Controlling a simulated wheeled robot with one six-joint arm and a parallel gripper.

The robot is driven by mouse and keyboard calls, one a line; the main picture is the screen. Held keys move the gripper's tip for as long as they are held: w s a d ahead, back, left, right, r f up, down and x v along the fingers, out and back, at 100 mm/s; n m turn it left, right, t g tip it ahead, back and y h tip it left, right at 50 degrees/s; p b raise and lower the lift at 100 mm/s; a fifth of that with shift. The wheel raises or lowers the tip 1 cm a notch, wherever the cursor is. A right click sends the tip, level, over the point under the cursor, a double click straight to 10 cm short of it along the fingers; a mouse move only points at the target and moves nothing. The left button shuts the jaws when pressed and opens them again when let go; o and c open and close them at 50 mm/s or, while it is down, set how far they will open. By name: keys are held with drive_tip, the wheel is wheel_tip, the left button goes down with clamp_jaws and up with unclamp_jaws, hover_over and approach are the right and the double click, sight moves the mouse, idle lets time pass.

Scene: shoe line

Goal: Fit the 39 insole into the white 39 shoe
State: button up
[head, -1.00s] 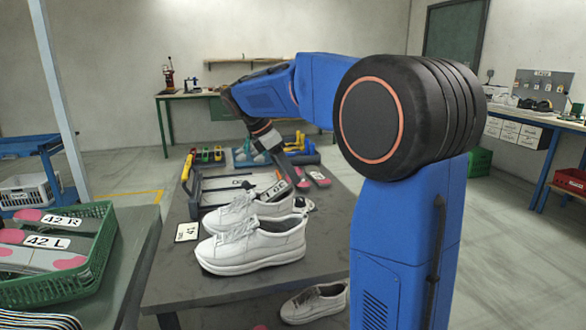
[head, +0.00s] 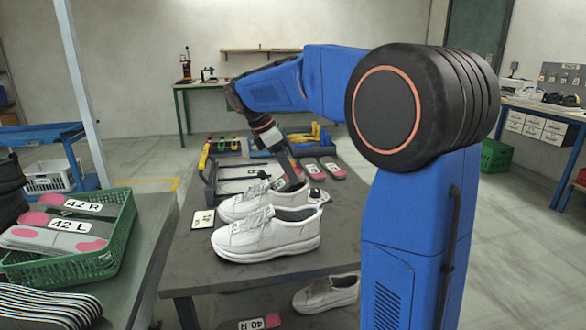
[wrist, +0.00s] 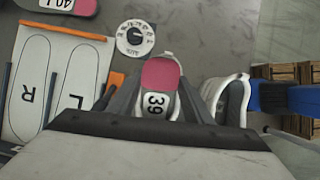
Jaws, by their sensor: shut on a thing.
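My gripper (head: 291,170) is shut on the 39 insole, whose pink end and "39" label (wrist: 155,103) show between the fingers in the wrist view. Two white lace-up shoes stand side by side on the table: a near one (head: 265,238) and a far one (head: 245,204). In the head view the gripper is low over the heel end of the far shoe. In the wrist view one white shoe (wrist: 235,104) is right of the insole, and another (wrist: 165,56) is partly hidden behind it. I cannot tell whether the insole touches a shoe, nor read the shoes' sizes.
A board with L and R outlines (wrist: 58,75) and a round dial (wrist: 135,38) lie beside the shoes. A size card (head: 203,219) lies to their left. More insoles (head: 333,169) lie behind. A green basket of 42 insoles (head: 121,232) is at left. Another shoe (head: 327,294) is lower down.

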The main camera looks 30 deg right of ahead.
drive_tip(key=shift+a+f, duration=0.2)
drive_tip(key=shift+a, duration=0.2)
drive_tip(key=shift+d+f+y, duration=0.1)
drive_tip(key=shift+f+y, duration=0.4)
drive_tip(key=shift+f, duration=0.2)
drive_tip(key=o, duration=1.1)
drive_tip(key=shift+r, duration=0.15)
drive_tip(key=shift+r, duration=1.35)
drive_tip(key=shift+r, duration=0.1)
wheel_tip(320, 180, up, 7)
